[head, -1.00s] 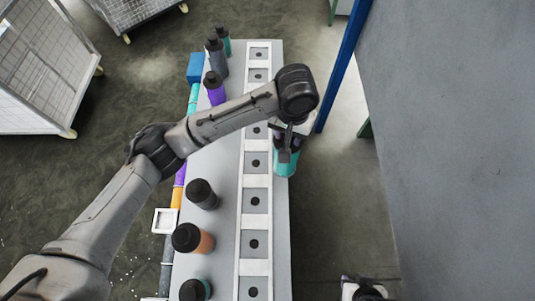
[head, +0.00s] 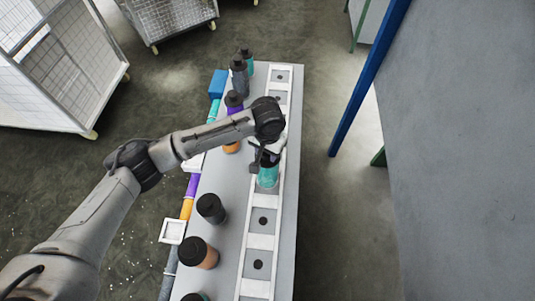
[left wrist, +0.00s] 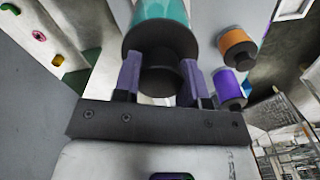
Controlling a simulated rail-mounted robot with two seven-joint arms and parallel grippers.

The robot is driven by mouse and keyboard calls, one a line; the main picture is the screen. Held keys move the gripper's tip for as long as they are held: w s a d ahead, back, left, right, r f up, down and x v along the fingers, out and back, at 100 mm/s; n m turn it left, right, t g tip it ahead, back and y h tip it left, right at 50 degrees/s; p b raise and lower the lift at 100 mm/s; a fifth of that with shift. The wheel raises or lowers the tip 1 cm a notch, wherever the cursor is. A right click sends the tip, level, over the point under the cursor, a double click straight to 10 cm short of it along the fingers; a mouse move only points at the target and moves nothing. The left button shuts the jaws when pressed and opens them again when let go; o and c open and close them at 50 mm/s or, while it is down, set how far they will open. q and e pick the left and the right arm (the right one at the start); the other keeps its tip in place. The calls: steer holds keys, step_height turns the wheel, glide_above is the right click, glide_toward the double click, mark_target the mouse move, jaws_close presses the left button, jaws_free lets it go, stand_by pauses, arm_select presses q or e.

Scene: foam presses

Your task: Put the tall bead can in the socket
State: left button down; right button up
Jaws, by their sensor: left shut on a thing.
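A teal can with a black top (head: 268,178) is in my left gripper (head: 264,160), over the white socket strip (head: 261,242) on the long grey table. In the left wrist view the fingers of the left gripper (left wrist: 160,82) are shut on the black neck of the teal can (left wrist: 158,12). The strip has a row of square sockets with dark round holes; an empty one (head: 263,221) shows just in front of the can. The can's lower end and whatever is under it are hidden, so I cannot tell whether it touches a socket. My right gripper is not in view.
Along the table's left side stand a dark grey can (head: 211,208), an orange can (head: 197,253), a purple can (head: 234,101) and a tall grey can (head: 240,78). A blue post (head: 370,75) and grey wall are at right. Wire carts (head: 60,70) stand at upper left.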

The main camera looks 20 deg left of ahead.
arm_select(q)
steer(key=shift+f, duration=1.4)
steer(key=c, duration=0.7)
jaws_free()
steer(key=shift+f, duration=0.15)
step_height(320, 180, up, 12)
steer(key=shift+r+b, duration=0.15)
steer(key=shift+b, duration=0.25)
